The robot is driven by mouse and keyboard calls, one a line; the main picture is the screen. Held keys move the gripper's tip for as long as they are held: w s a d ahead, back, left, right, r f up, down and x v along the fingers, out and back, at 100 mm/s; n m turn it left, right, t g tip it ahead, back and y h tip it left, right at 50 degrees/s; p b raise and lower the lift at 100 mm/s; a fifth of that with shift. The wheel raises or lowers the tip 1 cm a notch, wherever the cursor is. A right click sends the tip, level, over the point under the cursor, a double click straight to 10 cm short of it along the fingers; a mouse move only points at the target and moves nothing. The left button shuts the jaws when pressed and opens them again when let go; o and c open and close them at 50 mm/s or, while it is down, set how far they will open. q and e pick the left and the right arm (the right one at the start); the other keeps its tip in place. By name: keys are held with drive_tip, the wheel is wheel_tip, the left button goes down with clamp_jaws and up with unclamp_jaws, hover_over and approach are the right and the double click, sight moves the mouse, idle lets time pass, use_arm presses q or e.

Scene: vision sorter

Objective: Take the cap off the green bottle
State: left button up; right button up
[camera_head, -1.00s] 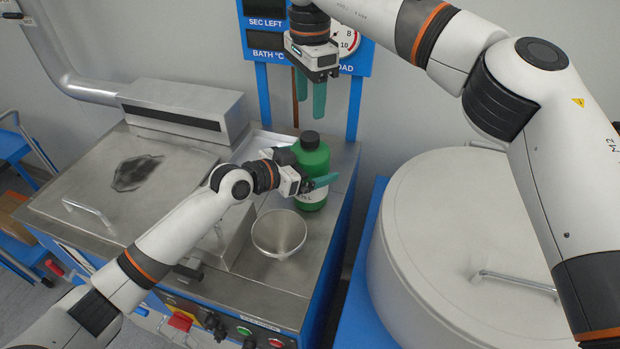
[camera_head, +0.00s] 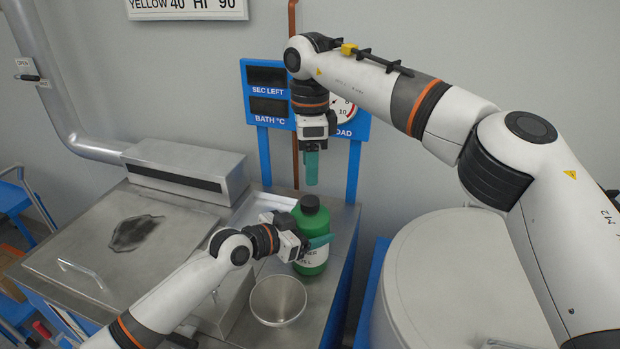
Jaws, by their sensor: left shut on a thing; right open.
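The green bottle (camera_head: 316,224) stands upright on the steel bench top, with a white label on its front. Its black cap (camera_head: 310,204) is on the bottle's neck. My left gripper (camera_head: 315,243) is shut on the bottle's body from the left, its green finger across the front. My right gripper (camera_head: 311,168) hangs pointing down above the cap, apart from it. Its two fingers overlap from this angle, so the gap between them is hidden.
A steel funnel-like bowl (camera_head: 278,300) sits just in front of the bottle. A blue display panel (camera_head: 262,90) on posts stands behind. A large round white lid (camera_head: 460,285) is at the right. A steel box (camera_head: 185,168) is at the left.

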sight(310, 200)
drive_tip(key=m, duration=2.4)
drive_tip(key=shift+m, duration=0.4)
drive_tip(key=m, duration=0.4)
drive_tip(key=shift+m, duration=0.3)
drive_tip(key=m, duration=1.1)
drive_tip(key=shift+f, duration=4)
